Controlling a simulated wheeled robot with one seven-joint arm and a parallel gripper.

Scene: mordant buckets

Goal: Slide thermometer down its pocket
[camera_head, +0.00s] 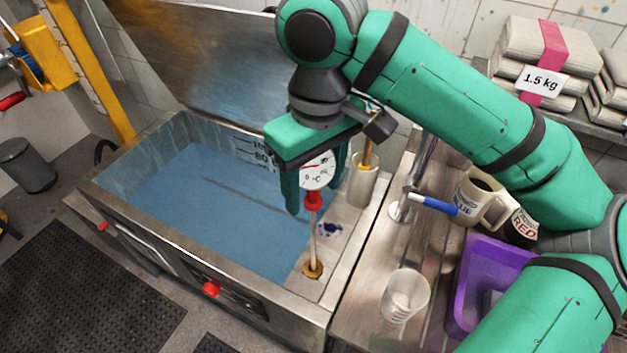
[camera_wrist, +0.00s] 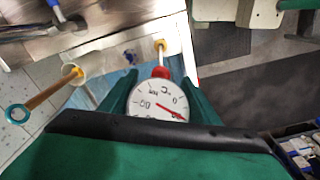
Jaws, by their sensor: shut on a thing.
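The thermometer has a round white dial (camera_head: 318,171) with a red pointer, a red collar under it and a thin metal stem. My gripper (camera_head: 312,190) is shut on the thermometer at the dial, above the right rim of the steel vat. The stem runs down to a brass-coloured pocket (camera_head: 313,269) set in the rim, and its lower end appears to be in the pocket's mouth. In the wrist view the dial (camera_wrist: 158,105) sits between my two green fingers. The stem's tip is hidden, so its depth cannot be told.
The vat (camera_head: 200,200) holds blue liquid, with its lid raised behind. A pale cylinder holder (camera_head: 363,187) with a wooden handle stands on the rim.

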